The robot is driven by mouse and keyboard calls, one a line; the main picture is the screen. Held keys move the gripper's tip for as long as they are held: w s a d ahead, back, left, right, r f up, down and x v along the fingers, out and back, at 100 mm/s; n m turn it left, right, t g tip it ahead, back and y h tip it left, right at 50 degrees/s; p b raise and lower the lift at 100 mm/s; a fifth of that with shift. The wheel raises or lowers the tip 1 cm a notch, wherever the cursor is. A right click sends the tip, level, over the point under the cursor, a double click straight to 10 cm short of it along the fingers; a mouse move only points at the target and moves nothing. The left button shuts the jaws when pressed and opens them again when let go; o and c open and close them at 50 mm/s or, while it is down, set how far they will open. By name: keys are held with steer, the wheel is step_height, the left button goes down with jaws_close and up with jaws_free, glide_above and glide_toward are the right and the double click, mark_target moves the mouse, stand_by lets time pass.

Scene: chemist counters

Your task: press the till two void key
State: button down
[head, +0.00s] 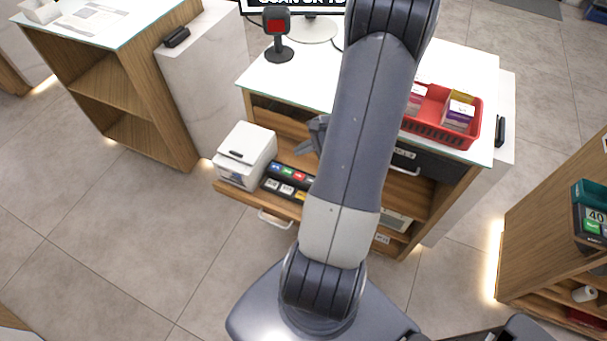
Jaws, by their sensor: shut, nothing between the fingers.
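A dark key block (289,182) with black, green, red, blue and orange keys sits on the low pulled-out wooden shelf of the middle counter. Its key labels are too small to read, so I cannot tell which is the void key. My arm covers the block's right end. My gripper (304,146) shows just left of my arm, above and behind the key block, mostly hidden by the arm. It is shut and holds nothing. I see it apart from the keys in the picture.
A white printer-like box (245,155) stands left of the keys. A scanner on a stand (277,35) and a red basket with boxes (442,115) are on the white countertop (305,75). A wooden shelf unit (550,225) stands right. Floor at left front is clear.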

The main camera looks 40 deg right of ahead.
steer(key=shift+f, duration=0.1)
steer(key=b, duration=0.5)
glide_above(303, 177)
step_height(303, 177, down, 8)
steer(key=shift+d+r, duration=0.1)
steer(key=shift+r, duration=0.1)
steer(key=shift+f+b, duration=0.55)
steer(key=shift+b, duration=0.15)
stand_by(1.2)
steer(key=shift+f+b, duration=0.45)
steer(key=shift+b, duration=0.2)
steer(key=shift+f+b, duration=0.3)
steer(key=shift+b, duration=0.15)
stand_by(0.4)
steer(key=shift+r, duration=0.2)
steer(key=shift+r+p, duration=0.45)
steer(key=shift+r, duration=0.15)
